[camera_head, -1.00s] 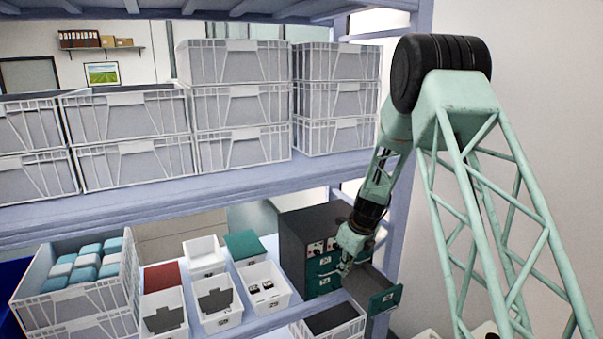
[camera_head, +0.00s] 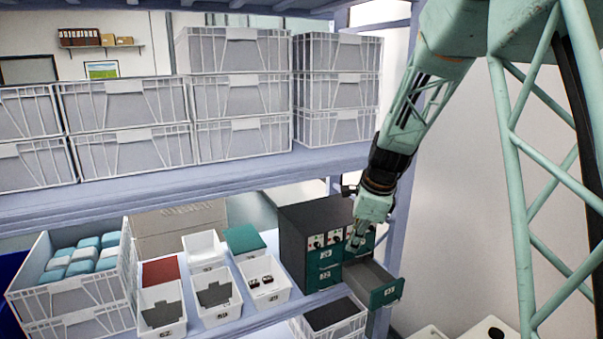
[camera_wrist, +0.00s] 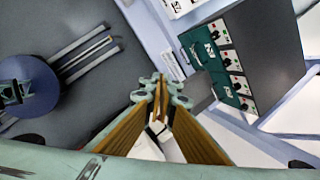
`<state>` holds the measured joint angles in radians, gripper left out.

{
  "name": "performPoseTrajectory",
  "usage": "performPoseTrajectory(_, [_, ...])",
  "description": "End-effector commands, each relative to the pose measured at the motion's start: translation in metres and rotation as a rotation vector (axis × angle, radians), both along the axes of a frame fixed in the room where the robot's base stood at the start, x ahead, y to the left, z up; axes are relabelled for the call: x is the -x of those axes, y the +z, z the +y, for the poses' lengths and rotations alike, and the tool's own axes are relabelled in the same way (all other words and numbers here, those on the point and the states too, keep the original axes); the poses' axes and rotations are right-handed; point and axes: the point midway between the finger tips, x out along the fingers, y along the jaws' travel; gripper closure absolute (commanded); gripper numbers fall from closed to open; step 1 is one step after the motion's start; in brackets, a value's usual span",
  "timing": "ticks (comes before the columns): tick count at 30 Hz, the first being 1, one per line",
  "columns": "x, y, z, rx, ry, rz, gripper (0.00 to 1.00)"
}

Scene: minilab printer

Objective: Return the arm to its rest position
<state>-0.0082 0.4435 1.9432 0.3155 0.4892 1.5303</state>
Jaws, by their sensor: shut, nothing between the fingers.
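My gripper (camera_head: 356,240) hangs from my green arm in the head view, in front of a dark cabinet with green drawers (camera_head: 325,280). It is above and to the left of the pulled-out lower right drawer (camera_head: 386,292), apart from it as far as I can tell. In the wrist view my gripper (camera_wrist: 163,100) is shut with nothing between its fingers. The cabinet (camera_wrist: 265,50) shows at the upper right there, its green drawer fronts (camera_wrist: 215,62) facing the gripper.
Stacked grey crates (camera_head: 240,80) fill the upper shelf (camera_head: 180,178). White bins (camera_head: 262,280) and an open crate with blue and white packs (camera_head: 70,295) stand on the lower shelf. The open drawer juts out near my gripper. Free room lies right of the shelf.

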Motion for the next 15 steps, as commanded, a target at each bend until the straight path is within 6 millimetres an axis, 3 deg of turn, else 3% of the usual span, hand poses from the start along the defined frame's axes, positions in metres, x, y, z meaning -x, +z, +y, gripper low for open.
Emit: performPoseTrajectory(15, [0.076, 0.057, -0.004, 0.093, 0.285, -0.054, 1.00])
